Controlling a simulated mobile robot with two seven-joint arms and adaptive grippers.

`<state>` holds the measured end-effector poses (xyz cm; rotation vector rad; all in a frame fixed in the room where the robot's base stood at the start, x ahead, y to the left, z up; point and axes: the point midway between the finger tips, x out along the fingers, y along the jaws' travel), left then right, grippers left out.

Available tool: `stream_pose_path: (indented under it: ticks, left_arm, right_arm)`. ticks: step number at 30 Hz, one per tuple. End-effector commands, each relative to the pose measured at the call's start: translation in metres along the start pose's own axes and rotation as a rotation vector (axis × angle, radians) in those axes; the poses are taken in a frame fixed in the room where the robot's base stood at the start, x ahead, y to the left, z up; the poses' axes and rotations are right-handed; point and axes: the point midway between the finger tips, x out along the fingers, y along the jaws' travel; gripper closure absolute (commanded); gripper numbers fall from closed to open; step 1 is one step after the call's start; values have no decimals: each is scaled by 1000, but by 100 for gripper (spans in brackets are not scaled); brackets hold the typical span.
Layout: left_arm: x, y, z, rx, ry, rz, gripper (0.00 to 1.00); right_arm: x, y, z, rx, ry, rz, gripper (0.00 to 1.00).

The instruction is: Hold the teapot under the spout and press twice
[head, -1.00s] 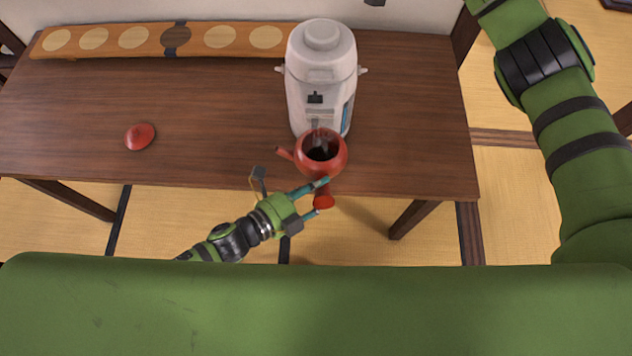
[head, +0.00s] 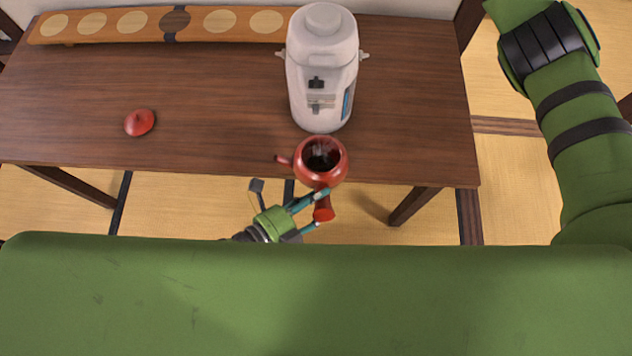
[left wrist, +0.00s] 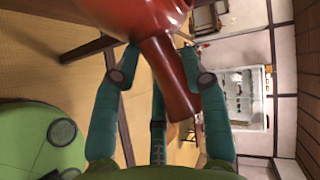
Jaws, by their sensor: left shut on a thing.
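The red teapot (head: 338,172) has its lid off and dark liquid shows in its opening. My left gripper (head: 322,209) is shut on its side handle; in the left wrist view the handle (left wrist: 168,78) lies between the fingers (left wrist: 165,75). The teapot is at the front edge of the table, in front of the white dispenser (head: 321,60), with a gap between them. The dispenser's spout (head: 320,108) shows on its front, behind the teapot. My right gripper is not in view; only my right arm shows at the right.
The red lid (head: 140,123) lies on the left of the wooden table (head: 220,100). A long wooden board with pale discs (head: 110,24) lies along the back edge. The table between the lid and the dispenser is clear.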

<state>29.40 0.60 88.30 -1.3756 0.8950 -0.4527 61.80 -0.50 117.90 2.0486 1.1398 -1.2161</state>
Motion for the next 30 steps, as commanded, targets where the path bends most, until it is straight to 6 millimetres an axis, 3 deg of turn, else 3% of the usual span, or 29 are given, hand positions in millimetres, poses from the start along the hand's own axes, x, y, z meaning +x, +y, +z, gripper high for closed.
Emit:
stream_pose_path:
  ticks: [30]
  left_arm:
    - [-34,10,-43,0,0,-6,100]
  right_arm:
    - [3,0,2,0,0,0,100]
